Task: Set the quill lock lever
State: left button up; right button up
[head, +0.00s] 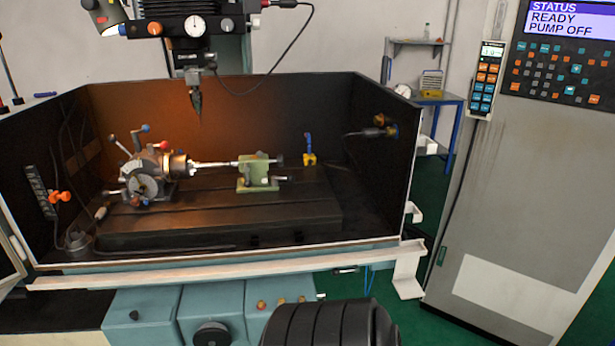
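A green tailstock (257,170) stands on the machine table inside the enclosure, with small dark-knobbed handles at its right side. I cannot tell which handle is the quill lock lever. An indexing head with a chuck (150,178) stands to its left and has several levers with coloured knobs. A thin bright workpiece (212,164) runs between the chuck and the tailstock. The milling head (188,28) with a round dial hangs above, its tool (196,102) pointing down, clear of the workpiece. Neither of my grippers is in view.
The slotted table (225,216) is bare in front of the fixtures. The enclosure's pale front rail (215,270) lies before it. A control cabinet with a screen (567,20) reading READY, PUMP OFF stands at right. A hand pendant (486,80) hangs on its edge.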

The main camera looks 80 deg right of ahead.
aim_at(248, 183)
jog(key=z, duration=2.15)
